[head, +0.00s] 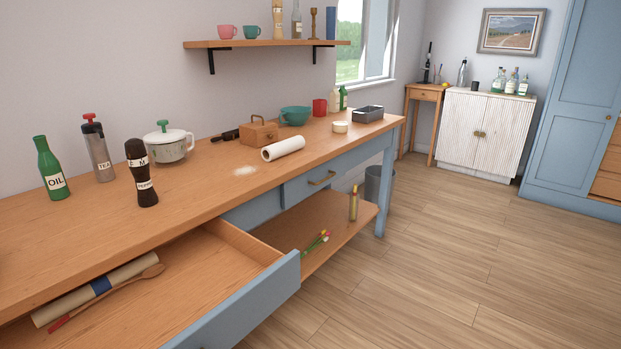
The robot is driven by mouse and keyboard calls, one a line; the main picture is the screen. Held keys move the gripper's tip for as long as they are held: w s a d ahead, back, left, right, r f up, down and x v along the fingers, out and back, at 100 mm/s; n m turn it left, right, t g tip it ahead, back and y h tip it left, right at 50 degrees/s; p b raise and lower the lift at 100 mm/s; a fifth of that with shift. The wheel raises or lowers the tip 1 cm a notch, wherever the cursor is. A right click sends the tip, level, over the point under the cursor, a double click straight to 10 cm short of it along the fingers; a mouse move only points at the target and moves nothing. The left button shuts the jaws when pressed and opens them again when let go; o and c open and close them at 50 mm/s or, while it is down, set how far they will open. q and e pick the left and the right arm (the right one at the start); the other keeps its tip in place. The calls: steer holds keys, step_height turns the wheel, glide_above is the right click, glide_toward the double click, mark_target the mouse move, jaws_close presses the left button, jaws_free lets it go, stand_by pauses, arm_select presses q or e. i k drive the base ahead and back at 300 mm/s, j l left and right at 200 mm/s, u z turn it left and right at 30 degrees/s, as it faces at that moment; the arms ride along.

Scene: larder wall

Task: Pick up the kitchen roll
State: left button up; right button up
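The kitchen roll (283,149) is a white cylinder lying on its side on the wooden worktop (220,196), near the front edge, above a blue closed drawer. Its open end with a dark core faces left. A small wooden box with a handle (259,132) stands just behind it, and a pale powdery patch (245,170) lies to its front left. Neither of my grippers shows in the head view.
An open drawer (240,303) sticks out at the front left, holding a rolled item and a wooden spoon. A pepper mill (141,175), lidded pot (169,144), flask (97,150) and green oil bottle (50,167) stand at left. The floor (450,240) is clear at right.

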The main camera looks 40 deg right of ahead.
mark_target(278, 149)
steer(key=k+z, duration=0.15)
steer(key=z, duration=0.95)
steer(key=i+l+u, duration=0.1)
steer(key=i+l, duration=0.4)
steer(key=i, duration=0.35)
steer(key=i+l+u, duration=0.1)
steer(key=i+l, duration=0.45)
steer(key=i, duration=0.25)
steer(key=i+l+u, duration=0.1)
steer(key=i+l, duration=0.55)
steer(key=i, duration=0.15)
